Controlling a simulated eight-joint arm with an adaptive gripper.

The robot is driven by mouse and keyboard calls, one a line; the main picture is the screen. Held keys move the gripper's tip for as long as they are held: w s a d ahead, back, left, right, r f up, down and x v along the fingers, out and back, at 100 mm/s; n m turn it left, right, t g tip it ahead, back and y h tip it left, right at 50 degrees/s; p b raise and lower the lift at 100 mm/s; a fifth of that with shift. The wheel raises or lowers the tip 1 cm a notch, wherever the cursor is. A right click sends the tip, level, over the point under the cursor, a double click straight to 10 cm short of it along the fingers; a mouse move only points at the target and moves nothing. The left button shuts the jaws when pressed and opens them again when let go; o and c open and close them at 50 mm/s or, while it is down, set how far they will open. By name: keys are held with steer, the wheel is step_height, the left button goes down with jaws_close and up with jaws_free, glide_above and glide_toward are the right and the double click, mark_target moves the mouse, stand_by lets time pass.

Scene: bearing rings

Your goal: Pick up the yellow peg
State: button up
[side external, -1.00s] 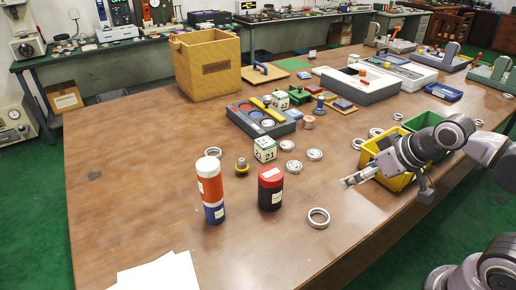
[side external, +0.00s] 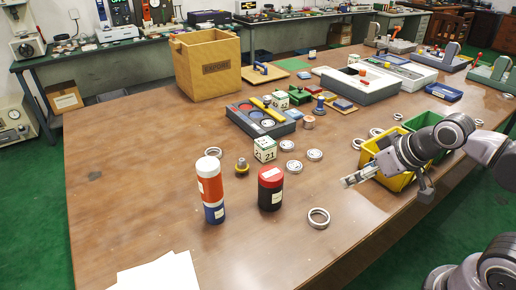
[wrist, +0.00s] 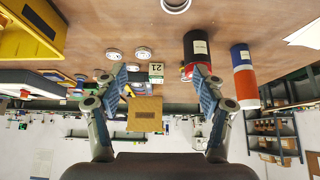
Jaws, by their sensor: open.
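A small yellow piece with a grey upper part (side external: 242,166), the likeliest yellow peg, stands on the brown table between the orange-white-blue cylinder (side external: 211,190) and the numbered cube (side external: 264,149). My gripper (side external: 347,182) is open and empty, at the right of the side external view beside the yellow bin (side external: 388,160), well to the right of the peg. In the wrist view the two fingers of my gripper (wrist: 160,80) are spread wide with nothing between them close by. I cannot clearly make out the peg in the wrist view.
A black cylinder with a red lid (side external: 270,188) stands between my gripper and the peg. Several metal rings, one near the front (side external: 318,218), lie flat. A grey tray (side external: 262,130) and wooden box (side external: 207,75) stand further back. The front left of the table is mostly clear.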

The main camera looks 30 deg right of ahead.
steer(key=w+a+r+n+g, duration=0.2)
steer(key=w+r+n, duration=0.4)
steer(key=w, duration=0.4)
steer(key=n+g, duration=0.5)
steer(key=n, duration=0.8)
glide_above(242, 160)
step_height(242, 160, down, 11)
steer(key=shift+w+f+n, duration=0.3)
steer(key=shift+w+f, duration=0.1)
steer(key=shift+f, duration=0.25)
step_height(242, 160, down, 4)
steer(key=shift+f, duration=0.1)
steer(key=shift+s+d+f, duration=0.1)
steer(key=shift+s+f, duration=0.05)
steer(key=shift+f, duration=1.4)
steer(key=shift+s+f, duration=0.15)
steer(key=shift+f, duration=1.4)
jaws_close()
